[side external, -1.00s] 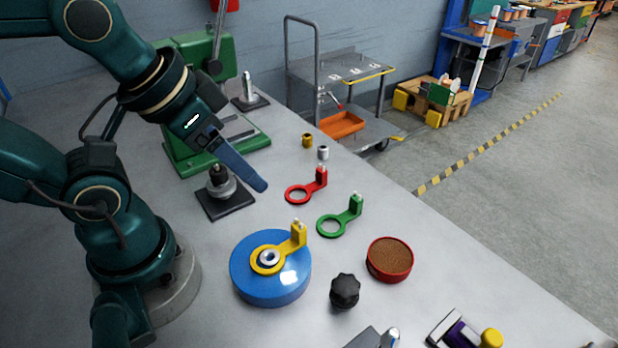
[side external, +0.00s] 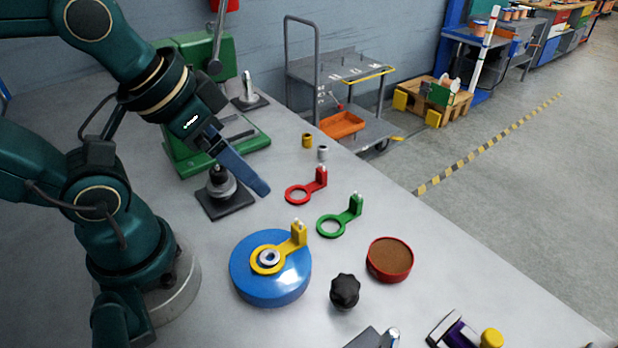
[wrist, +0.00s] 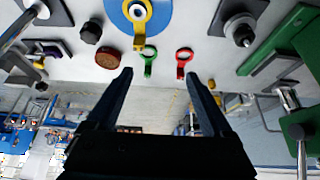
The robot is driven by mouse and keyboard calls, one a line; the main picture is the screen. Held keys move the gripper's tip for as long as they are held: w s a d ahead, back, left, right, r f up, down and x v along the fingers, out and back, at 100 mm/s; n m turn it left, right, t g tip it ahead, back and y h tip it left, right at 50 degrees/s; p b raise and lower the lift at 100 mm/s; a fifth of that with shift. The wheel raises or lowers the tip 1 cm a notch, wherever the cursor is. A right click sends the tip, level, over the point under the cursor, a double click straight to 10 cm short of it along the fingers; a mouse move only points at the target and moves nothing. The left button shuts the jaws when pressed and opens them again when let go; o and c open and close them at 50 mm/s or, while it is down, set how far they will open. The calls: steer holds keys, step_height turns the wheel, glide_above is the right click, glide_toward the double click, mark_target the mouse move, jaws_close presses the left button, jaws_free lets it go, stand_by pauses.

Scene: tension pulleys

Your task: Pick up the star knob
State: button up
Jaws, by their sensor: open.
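The star knob (side external: 345,291) is black with a lobed top and stands on the grey table, right of the blue disc, in the side view. It also shows at the upper left of the wrist view (wrist: 91,32). My gripper (side external: 264,190) is above the table near the red ring bracket, well apart from the knob. In the wrist view, its two dark fingers (wrist: 158,76) are spread with nothing between them.
A blue disc (side external: 250,285) carries a yellow ring bracket (side external: 299,236). Red (side external: 320,177) and green (side external: 355,205) ring brackets and a red round tin (side external: 390,262) with brown contents stand near the knob. A black-based post (side external: 225,203) stands beside my gripper.

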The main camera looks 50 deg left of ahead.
steer(key=w+r, duration=0.2)
steer(key=m+g, duration=0.4)
steer(key=m, duration=0.4)
glide_above(346, 283)
steer(key=w+a, duration=0.2)
step_height(346, 283, down, 7)
steer(key=shift+m+g, duration=0.3)
steer(key=shift+g, duration=0.5)
steer(key=f, duration=0.1)
steer(key=s+d+f, duration=0.1)
steer(key=d+f, duration=0.1)
steer(key=shift+s+f, duration=0.3)
steer(key=shift+s, duration=0.05)
steer(key=shift+s+f, duration=0.15)
steer(key=shift+f, duration=2.45)
jaws_close()
